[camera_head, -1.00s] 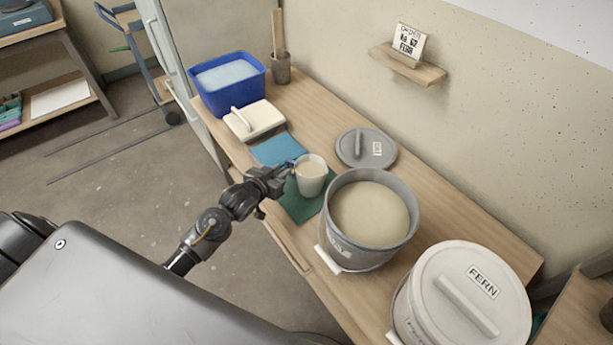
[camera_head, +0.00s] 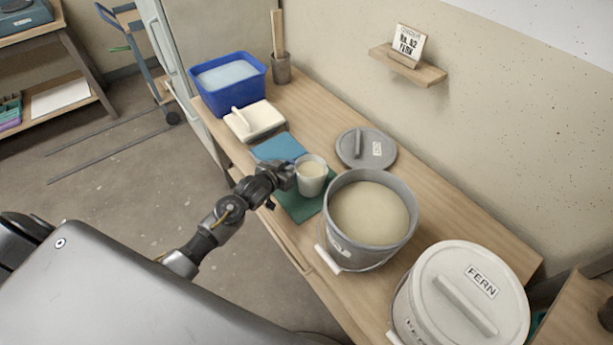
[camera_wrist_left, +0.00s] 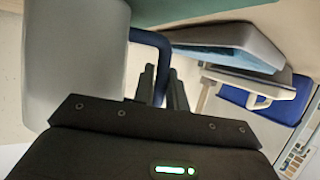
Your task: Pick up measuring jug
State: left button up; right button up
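The measuring jug (camera_head: 312,177) is a whitish cup with pale cream liquid inside. It stands upright at the edge of the green mat (camera_head: 298,208), beside the large grey bucket. In the left wrist view the jug (camera_wrist_left: 75,60) fills the left side, and its blue handle (camera_wrist_left: 150,38) curves down between my fingers. My left gripper (camera_head: 287,175) is at the jug's left side and covers the handle in the head view. In the left wrist view my left gripper (camera_wrist_left: 161,82) has its fingers close together on both sides of the handle, shut on it. My right gripper is not in view.
The open grey bucket (camera_head: 340,240) of cream glaze stands close right of the jug. A grey lid (camera_head: 350,150) lies behind. A lidded FERN bucket (camera_head: 425,290) is at the right.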

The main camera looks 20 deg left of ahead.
pick_arm(q)
grip_shut()
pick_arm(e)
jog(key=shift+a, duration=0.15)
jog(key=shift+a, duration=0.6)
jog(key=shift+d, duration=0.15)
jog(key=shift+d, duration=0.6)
pick_arm(q)
jog(key=shift+a, duration=0.1)
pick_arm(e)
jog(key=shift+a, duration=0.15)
